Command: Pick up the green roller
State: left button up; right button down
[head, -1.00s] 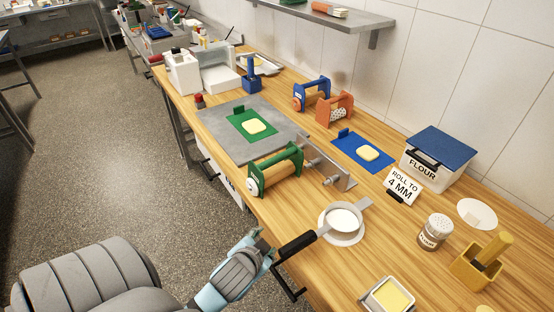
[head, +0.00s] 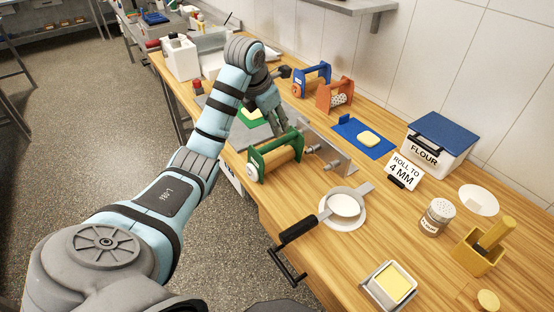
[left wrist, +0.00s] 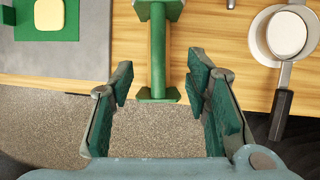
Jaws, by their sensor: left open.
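The green roller (head: 271,163) has a green frame with end plates and a wooden cylinder. It stands on the wooden table (head: 262,208) near its front edge, beside the grey slab. My left gripper (head: 279,125) is open and empty, just behind and above the roller in the head view. In the left wrist view, the roller (left wrist: 158,50) lies ahead of the parted fingers (left wrist: 158,85), lined up with the gap between them. Its far end is cut off by the frame's top. My right gripper is not in view.
A metal bracket (head: 335,158) stands close to the right of the roller. Blue (head: 312,78) and orange (head: 335,94) rollers stand behind. A blue mat (head: 359,135) with dough lies right; the flour box (head: 438,145) stands beyond.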

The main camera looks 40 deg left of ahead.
aim_at(279, 140)
pick_arm(q)
jog(key=x, duration=1.1)
jog(key=shift+a+f, duration=0.2)
jog(key=shift+f, duration=0.25)
jog(key=shift+w+f, duration=0.1)
jog(key=shift+f, duration=0.05)
jog(key=shift+f, duration=0.2)
grip_shut()
